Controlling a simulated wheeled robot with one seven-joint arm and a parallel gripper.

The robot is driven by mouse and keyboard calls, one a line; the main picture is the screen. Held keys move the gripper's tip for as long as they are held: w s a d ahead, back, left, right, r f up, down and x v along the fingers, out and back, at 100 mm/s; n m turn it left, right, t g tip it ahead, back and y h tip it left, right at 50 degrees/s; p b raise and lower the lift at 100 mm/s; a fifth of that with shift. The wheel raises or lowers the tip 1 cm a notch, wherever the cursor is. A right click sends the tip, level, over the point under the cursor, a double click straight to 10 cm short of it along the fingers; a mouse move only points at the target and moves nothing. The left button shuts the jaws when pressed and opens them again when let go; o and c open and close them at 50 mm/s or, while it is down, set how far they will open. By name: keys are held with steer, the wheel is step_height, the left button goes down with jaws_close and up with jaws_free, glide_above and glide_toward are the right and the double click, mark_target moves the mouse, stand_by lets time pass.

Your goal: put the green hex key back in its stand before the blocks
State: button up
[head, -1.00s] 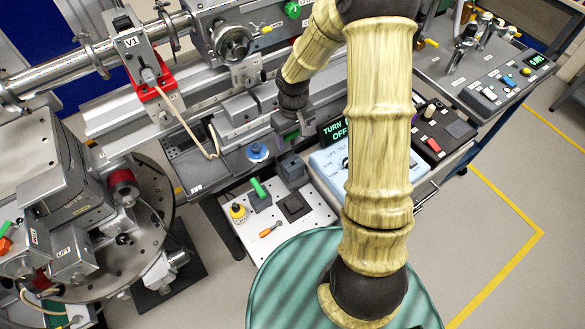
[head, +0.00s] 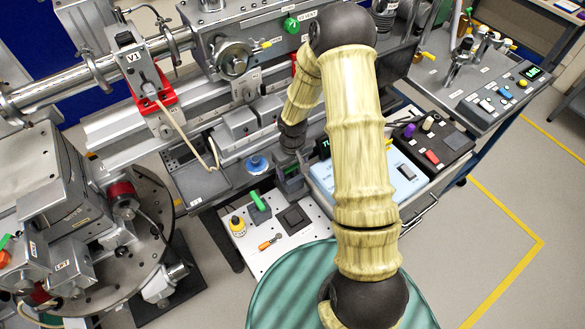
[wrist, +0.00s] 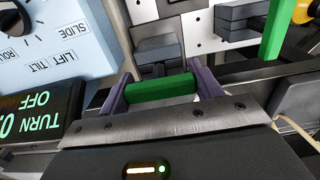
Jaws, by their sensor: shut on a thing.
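My gripper (wrist: 160,92) is shut on a green bar, the green hex key (wrist: 162,88), which lies crosswise between its two purple fingers. In the head view my gripper (head: 291,172) is low over a dark grey block (head: 296,188) at the back of the white perforated board. The wrist view shows this grey block (wrist: 156,50) just beyond the held key, and I cannot tell whether they touch. A second green piece (head: 258,200) stands tilted in another grey block (head: 259,215) to the left; it also shows in the wrist view (wrist: 274,30).
The board (head: 262,262) also bears a dark square pad (head: 293,218), an orange-handled tool (head: 270,242) and a yellow knob (head: 237,226). A light blue control box (head: 400,182) stands close on the right. The metal rail bench (head: 230,178) is behind.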

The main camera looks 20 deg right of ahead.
steer(key=shift+f, duration=0.3)
steer(key=shift+f, duration=0.2)
steer(key=o, duration=1.1)
step_height(320, 180, up, 12)
steer(key=shift+r+b, duration=0.2)
steer(key=shift+b, duration=0.15)
